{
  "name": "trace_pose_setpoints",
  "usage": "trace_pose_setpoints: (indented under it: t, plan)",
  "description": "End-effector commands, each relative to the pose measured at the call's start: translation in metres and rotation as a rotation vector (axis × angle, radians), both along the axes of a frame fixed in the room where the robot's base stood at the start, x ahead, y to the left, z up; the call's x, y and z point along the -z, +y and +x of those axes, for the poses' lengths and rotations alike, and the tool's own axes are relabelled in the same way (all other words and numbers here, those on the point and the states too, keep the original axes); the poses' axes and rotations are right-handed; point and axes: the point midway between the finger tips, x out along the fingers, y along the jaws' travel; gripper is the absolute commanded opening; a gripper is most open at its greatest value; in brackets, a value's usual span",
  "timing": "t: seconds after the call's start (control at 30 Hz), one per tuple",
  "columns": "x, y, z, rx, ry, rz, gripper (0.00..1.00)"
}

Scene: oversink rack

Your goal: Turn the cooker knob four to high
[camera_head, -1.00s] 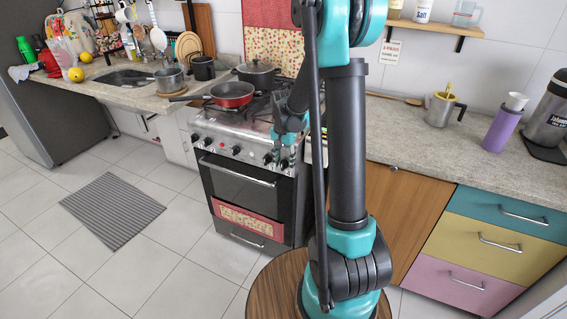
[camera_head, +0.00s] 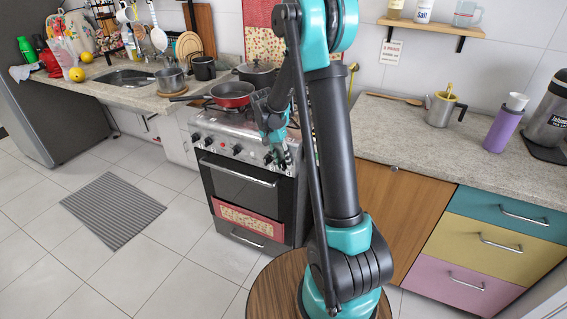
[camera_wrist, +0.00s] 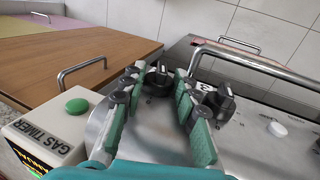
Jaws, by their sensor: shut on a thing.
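The stove's front panel (camera_head: 225,142) carries a row of black knobs. In the wrist view, one black knob (camera_wrist: 157,80) near the panel's end sits between my fingertips. My gripper (camera_wrist: 160,75), with green-padded fingers, is shut on this knob. A second black knob (camera_wrist: 219,100) stands just right of my right finger, close to it. In the head view, my gripper (camera_head: 280,158) is at the right end of the panel and partly hides the knobs there. I cannot read the knob's number or clearly judge its setting.
A red pan (camera_head: 232,93) and a dark pot (camera_head: 257,74) stand on the stove. The oven handle (camera_wrist: 245,62) runs close to the knobs. A gas timer box with a green button (camera_wrist: 76,106) is at left in the wrist view. The wooden cabinet (camera_wrist: 80,60) adjoins the stove.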

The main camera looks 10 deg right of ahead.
Motion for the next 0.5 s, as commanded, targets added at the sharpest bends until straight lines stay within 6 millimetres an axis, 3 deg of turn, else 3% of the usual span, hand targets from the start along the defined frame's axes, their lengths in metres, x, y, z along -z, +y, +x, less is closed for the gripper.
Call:
trace_pose_setpoints:
  t: [0.5]
  plan:
    - [0.0017,0.0035,0.0024,0.000,0.133,-0.184,0.01]
